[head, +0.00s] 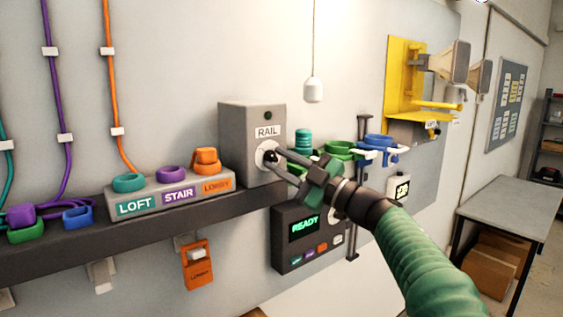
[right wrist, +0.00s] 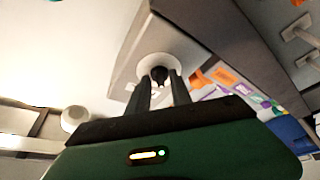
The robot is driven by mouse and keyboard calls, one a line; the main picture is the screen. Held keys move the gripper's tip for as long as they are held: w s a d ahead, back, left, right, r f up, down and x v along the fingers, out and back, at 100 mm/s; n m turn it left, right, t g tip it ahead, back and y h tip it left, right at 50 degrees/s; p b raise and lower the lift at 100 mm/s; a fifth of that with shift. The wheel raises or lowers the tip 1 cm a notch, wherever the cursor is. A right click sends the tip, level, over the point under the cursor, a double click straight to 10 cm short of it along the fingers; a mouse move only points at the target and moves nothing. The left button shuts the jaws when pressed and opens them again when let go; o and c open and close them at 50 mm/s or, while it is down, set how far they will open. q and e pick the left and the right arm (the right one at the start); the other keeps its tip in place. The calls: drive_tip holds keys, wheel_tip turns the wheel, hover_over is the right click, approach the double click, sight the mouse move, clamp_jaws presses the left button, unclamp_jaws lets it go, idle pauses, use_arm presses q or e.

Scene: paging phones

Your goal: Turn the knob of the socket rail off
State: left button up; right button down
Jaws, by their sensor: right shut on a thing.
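The socket rail's control box (head: 238,125) is a grey box labelled RAIL on the wall shelf. A dark green, unlit-looking lamp (head: 268,115) sits above the label. Its knob (head: 270,156) is dark on a round white plate. My right gripper (head: 275,158) reaches in from the right and is shut on the knob. In the right wrist view the two fingers stand on either side of the dark knob (right wrist: 159,74), in front of the white plate (right wrist: 146,66). The fingers hide part of the knob, and its pointer direction cannot be read. My left gripper is not in view.
A dark panel reading READY (head: 306,225) hangs below. Green and blue holders lie close right of my gripper. A table (head: 510,198) stands at right.

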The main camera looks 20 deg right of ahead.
drive_tip(key=shift+w+f, duration=0.1)
drive_tip(key=shift+f, duration=0.15)
drive_tip(key=c, duration=1.5)
unclamp_jaws()
drive_tip(key=shift+o, duration=1.7)
drive_tip(key=shift+w, duration=0.2)
drive_tip(key=shift+r, duration=0.1)
drive_tip(key=shift+s+d, duration=0.25)
drive_tip(key=shift+s, duration=0.25)
drive_tip(key=b+v, duration=0.5)
drive_tip(key=v, duration=1.1)
drive_tip(key=shift+w+d+b, duration=0.15)
drive_tip(key=shift+w+b, duration=0.1)
drive_tip(key=shift+b, duration=0.1)
